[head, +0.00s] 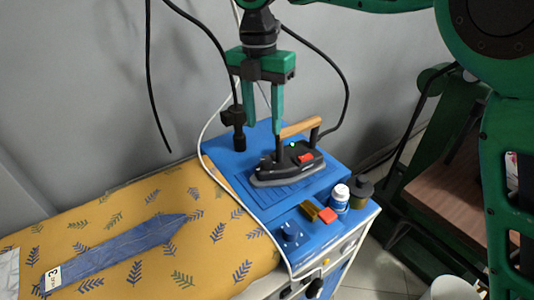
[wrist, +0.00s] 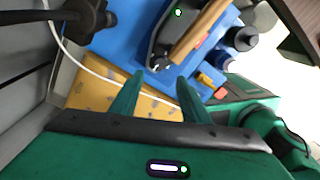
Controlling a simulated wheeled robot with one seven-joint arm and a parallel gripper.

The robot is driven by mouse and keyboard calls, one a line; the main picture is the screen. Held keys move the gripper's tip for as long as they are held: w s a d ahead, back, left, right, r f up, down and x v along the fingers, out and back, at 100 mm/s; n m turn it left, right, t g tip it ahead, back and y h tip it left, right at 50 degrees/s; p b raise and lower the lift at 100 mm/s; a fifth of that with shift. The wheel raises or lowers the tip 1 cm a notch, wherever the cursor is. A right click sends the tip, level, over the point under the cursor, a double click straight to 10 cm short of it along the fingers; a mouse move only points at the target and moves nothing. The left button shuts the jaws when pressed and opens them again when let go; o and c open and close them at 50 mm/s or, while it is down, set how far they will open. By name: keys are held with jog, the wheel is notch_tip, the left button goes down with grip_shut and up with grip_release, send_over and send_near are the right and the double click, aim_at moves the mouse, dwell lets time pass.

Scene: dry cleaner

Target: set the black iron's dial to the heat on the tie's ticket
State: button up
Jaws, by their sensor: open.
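The black iron (head: 288,170), with a wooden handle (head: 300,127) and a red part on its side, rests on the blue station's ribbed plate. Its body also shows in the wrist view (wrist: 158,42); a small round piece near its tip may be its dial, but no setting is readable. The blue tie (head: 115,254) lies flat on the yellow board. A white ticket (head: 52,278) is at its left end, with a mark like a 3 beside it; the ticket's print is too small to read. My gripper (head: 264,130) is open, empty, pointing down above the iron's front.
The blue station (head: 330,185) carries a white-capped bottle (head: 340,195), a dark container (head: 361,192), a red block (head: 328,216) and a blue knob (head: 290,232). A black fixture on a cable (head: 234,118) hangs left of my gripper. The patterned board (head: 220,255) has free room.

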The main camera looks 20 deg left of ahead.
aim_at(266, 159)
jog(key=f, duration=1)
jog(key=shift+d+f, duration=0.25)
jog(key=shift+f, duration=0.05)
jog(key=c, duration=1.1)
